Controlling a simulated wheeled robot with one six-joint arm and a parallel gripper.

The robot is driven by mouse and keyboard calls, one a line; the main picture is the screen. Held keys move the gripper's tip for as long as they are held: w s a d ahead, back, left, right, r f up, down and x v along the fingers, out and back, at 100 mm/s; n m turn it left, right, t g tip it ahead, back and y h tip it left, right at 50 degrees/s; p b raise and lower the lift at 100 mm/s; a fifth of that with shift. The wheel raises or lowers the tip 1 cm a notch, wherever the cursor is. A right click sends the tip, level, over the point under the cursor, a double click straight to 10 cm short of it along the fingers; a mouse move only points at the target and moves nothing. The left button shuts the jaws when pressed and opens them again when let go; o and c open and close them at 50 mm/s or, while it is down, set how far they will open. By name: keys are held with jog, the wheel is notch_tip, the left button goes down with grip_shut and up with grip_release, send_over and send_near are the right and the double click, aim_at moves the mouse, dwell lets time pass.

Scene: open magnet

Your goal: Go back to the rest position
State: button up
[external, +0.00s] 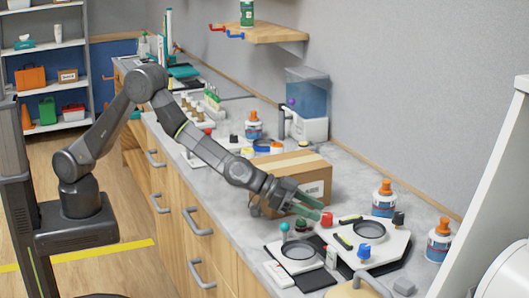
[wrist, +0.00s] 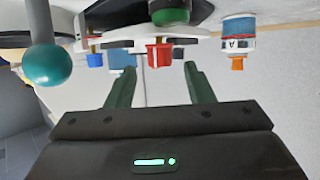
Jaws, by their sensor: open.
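My gripper (external: 318,209) is at the end of my outstretched arm, over the counter in front of the cardboard box. In the wrist view its two green fingers (wrist: 158,75) stand apart with a gap between them. Nothing is visibly held. A red knob (external: 326,218) is close to the fingertips. In the wrist view this red knob (wrist: 159,53) appears beyond the gap, and I cannot tell whether it touches a finger. A teal ball knob (external: 284,227) is near the front edge; it also shows at the left of the wrist view (wrist: 47,65).
White devices with round dark dishes (external: 368,232) crowd the counter below and right of my gripper. The cardboard box (external: 300,172) is close behind it. Orange-capped bottles (external: 384,199) stand to the right. A wooden shelf (external: 262,33) juts from the wall. Floor at left is open.

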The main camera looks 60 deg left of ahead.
aim_at(323, 214)
jog(key=p+x, duration=0.1)
jog(key=x, duration=0.3)
jog(key=shift+w+d, duration=0.15)
jog(key=shift+w, duration=0.05)
jog(key=shift+s+r+p, duration=0.1)
jog(key=shift+r+p, duration=0.1)
jog(key=shift+p, duration=1.05)
jog(key=shift+n+p, duration=0.3)
jog(key=shift+p, duration=0.1)
jog(key=shift+t+y+p, duration=0.3)
jog(key=shift+y+p, duration=0.2)
jog(key=shift+p, duration=0.35)
jog(key=shift+s+f+n, duration=0.15)
jog(key=shift+s+n, duration=0.1)
jog(key=shift+n, duration=0.05)
jog(key=b+v, duration=0.6)
jog(key=v, duration=0.7)
jog(key=shift+a, duration=0.35)
jog(key=shift+w, duration=0.1)
